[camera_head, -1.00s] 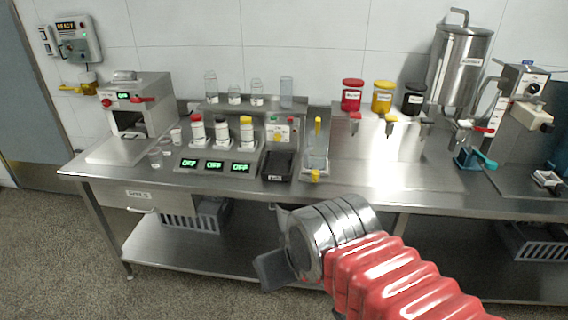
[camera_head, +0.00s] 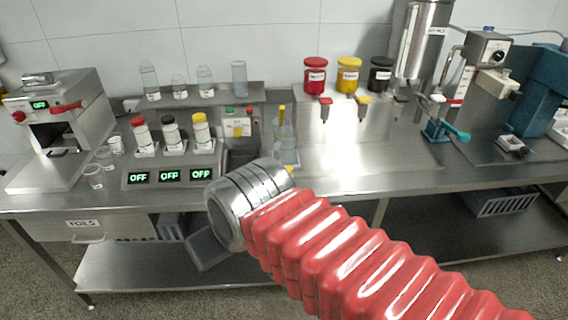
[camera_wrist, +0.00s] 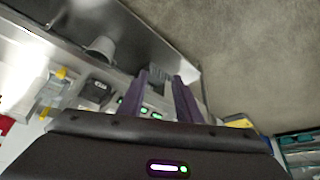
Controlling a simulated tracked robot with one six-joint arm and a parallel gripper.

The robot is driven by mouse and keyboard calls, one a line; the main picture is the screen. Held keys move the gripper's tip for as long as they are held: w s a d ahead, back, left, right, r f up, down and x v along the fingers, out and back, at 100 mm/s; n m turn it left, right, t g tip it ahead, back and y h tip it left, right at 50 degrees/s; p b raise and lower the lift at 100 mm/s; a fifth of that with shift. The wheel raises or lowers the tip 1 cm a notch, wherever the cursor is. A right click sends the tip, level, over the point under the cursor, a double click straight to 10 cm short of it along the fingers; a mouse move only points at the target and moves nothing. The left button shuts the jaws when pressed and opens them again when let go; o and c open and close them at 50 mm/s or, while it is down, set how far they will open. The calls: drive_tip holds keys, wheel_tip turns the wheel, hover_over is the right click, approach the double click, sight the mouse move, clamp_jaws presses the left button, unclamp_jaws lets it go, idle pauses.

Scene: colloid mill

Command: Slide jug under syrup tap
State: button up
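A clear vessel with yellow parts (camera_head: 285,137), likely the jug, stands on the counter right of the control panel; my arm partly covers its lower end. It seems to show at the left of the wrist view (camera_wrist: 50,92). Syrup jars with red (camera_head: 315,76), yellow (camera_head: 348,76) and black lids stand on a raised steel ledge. A red tap (camera_head: 325,103) and a yellow tap (camera_head: 363,103) hang at its front.
Several bottles on a panel reading OFF (camera_head: 169,176) and small glasses (camera_head: 94,177) stand to the left. The counter below the taps (camera_head: 350,155) is clear. A grey cup-shaped thing (camera_wrist: 100,48) shows near the counter edge.

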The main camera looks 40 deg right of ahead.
drive_tip(key=shift+o, duration=0.2)
drive_tip(key=shift+o, duration=1.4)
drive_tip(key=shift+w+d+r, duration=0.15)
drive_tip(key=shift+w, duration=0.05)
drive_tip(key=shift+o, duration=0.2)
drive_tip(key=w+d+r+m, duration=0.1)
drive_tip(key=w+d+r, duration=0.1)
drive_tip(key=w+d, duration=0.3)
drive_tip(key=shift+w+d+h, duration=0.3)
drive_tip(key=shift+w+d, duration=0.05)
drive_tip(key=shift+w, duration=0.5)
drive_tip(key=w+d+f+m, duration=0.1)
drive_tip(key=w+d, duration=0.3)
drive_tip(key=d, duration=0.5)
drive_tip(key=w+d+f+m+g, duration=0.1)
drive_tip(key=w+d+f, duration=0.2)
drive_tip(key=d, duration=0.7)
drive_tip(key=w+d+f+m+h, duration=0.1)
drive_tip(key=w+d+m, duration=0.1)
drive_tip(key=w+d, duration=0.4)
drive_tip(key=d, duration=0.4)
drive_tip(key=shift+d+f, duration=0.15)
drive_tip(key=shift+f, duration=0.25)
